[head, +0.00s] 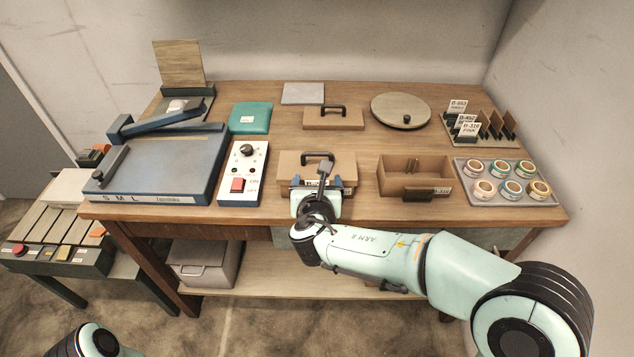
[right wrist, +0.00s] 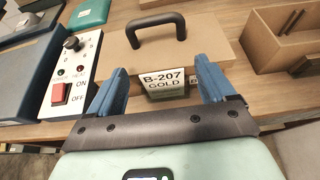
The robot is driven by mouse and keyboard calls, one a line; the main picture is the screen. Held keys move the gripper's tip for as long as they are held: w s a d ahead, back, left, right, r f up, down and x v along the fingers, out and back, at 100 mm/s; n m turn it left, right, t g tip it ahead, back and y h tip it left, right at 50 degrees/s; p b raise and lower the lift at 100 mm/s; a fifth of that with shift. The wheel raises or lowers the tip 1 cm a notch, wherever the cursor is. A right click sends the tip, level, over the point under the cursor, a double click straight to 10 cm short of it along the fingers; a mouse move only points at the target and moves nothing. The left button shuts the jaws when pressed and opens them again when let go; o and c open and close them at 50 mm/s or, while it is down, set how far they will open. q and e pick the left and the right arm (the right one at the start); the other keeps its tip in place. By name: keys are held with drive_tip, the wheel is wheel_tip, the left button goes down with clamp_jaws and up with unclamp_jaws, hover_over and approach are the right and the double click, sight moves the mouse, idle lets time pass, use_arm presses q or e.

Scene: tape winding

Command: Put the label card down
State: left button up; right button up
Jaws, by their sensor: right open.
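The label card (right wrist: 163,80), printed "B-207 GOLD", stands at the front of a cardboard box (right wrist: 190,45) with a black handle. My right gripper (right wrist: 160,90) is open, with its blue fingers apart on either side of the card and a visible gap to each. In the head view my right gripper (head: 317,184) is at the front face of the same box (head: 290,162), near the table's front edge. The card is mostly hidden there by the gripper. Whether the card touches the box or sits in a holder, I cannot tell. My left gripper is out of view.
A white switch box (head: 240,172) with a red button stands left of the box. An open cardboard box (head: 415,175) is to its right, then a tray (head: 462,182) of several tape rolls. A card rack (head: 485,130) stands behind.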

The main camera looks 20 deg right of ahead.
drive_tip(key=v, duration=1.2)
wheel_tip(320, 180, down, 17)
drive_tip(key=s+m+g+y, duration=0.1)
drive_tip(key=s+m+g, duration=0.2)
drive_tip(key=g, duration=0.3)
drive_tip(key=s+f+m+g+y, duration=0.2)
drive_tip(key=s+f+m, duration=0.5)
drive_tip(key=f+m, duration=0.3)
drive_tip(key=s+d+f+m+g+y, duration=0.1)
drive_tip(key=s+f+m+g+y, duration=0.1)
drive_tip(key=s+f+m, duration=0.6)
drive_tip(key=s+d+f+m+g+y, duration=0.1)
drive_tip(key=s+f+m+g+y, duration=0.1)
drive_tip(key=s+f+m, duration=0.6)
wheel_tip(320, 180, down, 7)
drive_tip(key=m+g, duration=0.1)
drive_tip(key=m, duration=0.7)
drive_tip(key=shift+s+r+g+y+p, duration=0.25)
drive_tip(key=shift+g+y+p, duration=0.05)
drive_tip(key=shift+g+p, duration=0.1)
